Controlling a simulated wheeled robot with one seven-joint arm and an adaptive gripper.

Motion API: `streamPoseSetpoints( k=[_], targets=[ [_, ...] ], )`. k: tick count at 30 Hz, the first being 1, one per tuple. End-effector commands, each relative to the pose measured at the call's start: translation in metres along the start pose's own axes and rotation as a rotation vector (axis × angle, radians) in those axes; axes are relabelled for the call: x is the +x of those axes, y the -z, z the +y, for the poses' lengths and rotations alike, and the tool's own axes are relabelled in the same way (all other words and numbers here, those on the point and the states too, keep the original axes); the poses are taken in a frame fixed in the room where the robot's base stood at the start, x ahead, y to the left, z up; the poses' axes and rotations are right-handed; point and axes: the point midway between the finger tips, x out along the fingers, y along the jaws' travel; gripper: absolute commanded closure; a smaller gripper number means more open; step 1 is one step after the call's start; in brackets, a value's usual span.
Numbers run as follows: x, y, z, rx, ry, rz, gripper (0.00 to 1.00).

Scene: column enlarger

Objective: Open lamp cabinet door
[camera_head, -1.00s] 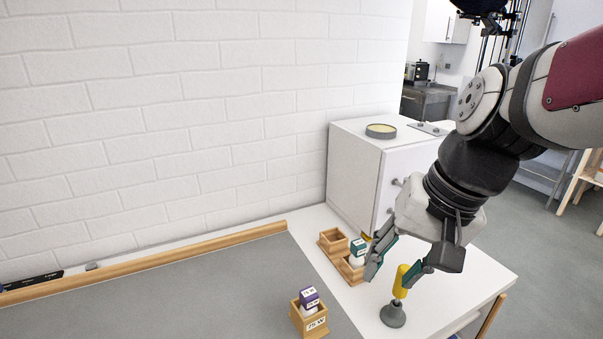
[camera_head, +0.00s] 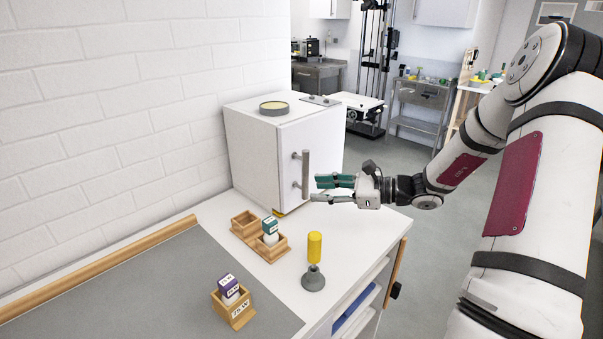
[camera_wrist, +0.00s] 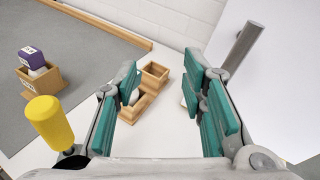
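The white lamp cabinet (camera_head: 262,150) stands at the back of the white table against the brick wall. Its door (camera_head: 322,150) is shut and carries a grey vertical bar handle (camera_head: 305,175). My gripper (camera_head: 314,189) is in front of the door, with its fingers pointing left near the lower end of the handle. In the wrist view my gripper (camera_wrist: 165,95) has its teal-padded fingers wide apart with nothing between them. The handle (camera_wrist: 243,45) shows there at the upper right, outside the fingers, beside the pale door (camera_wrist: 285,75).
A yellow-handled tool (camera_head: 314,250) stands upright on the table in front. Wooden holders (camera_head: 262,243) with a green-topped bulb box (camera_head: 270,225) sit left of it. A purple-topped box (camera_head: 229,285) stands in another holder nearer. A round dish (camera_head: 274,108) lies on the cabinet.

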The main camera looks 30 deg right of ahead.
Motion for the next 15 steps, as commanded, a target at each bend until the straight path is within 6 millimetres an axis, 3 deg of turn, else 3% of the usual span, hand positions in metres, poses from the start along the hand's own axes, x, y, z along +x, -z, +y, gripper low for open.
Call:
streamPoseSetpoints(
  k=[3, 7, 11, 15],
  targets=[
    [-0.023, 0.025, -0.032, 0.127, 0.145, -0.083, 0.62],
    [-0.041, 0.041, -0.052, 0.201, 0.240, -0.139, 0.62],
    [-0.045, 0.046, -0.060, 0.228, 0.274, -0.159, 0.62],
    [-0.033, 0.044, -0.064, 0.229, 0.274, -0.162, 0.62]
  ],
)
